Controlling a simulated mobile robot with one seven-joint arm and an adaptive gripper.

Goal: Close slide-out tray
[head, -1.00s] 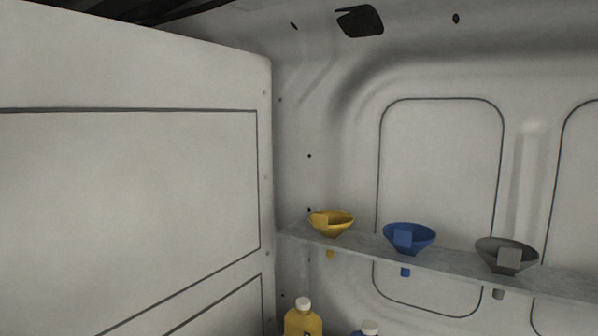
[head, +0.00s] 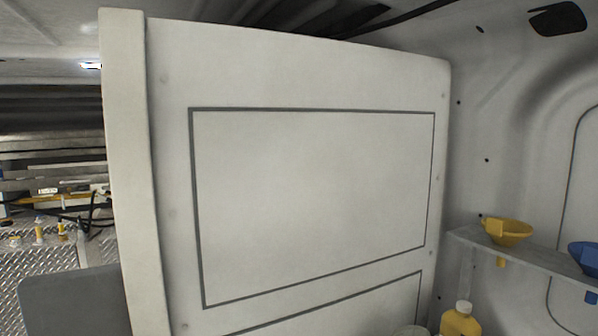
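No slide-out tray can be made out in the head view. My gripper is not in view either. A large white partition panel (head: 310,200) with dark rectangular outlines fills the middle of the picture. A flat grey surface (head: 75,302) shows at the lower left, partly cut off by the frame edge; I cannot tell what it belongs to.
A shelf (head: 540,262) at the right holds a yellow funnel (head: 508,231) and a blue funnel (head: 586,257). A yellow bottle (head: 460,322) stands below it. Past the panel's left edge are diamond-plate metal (head: 35,275) and dark hoses (head: 88,212).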

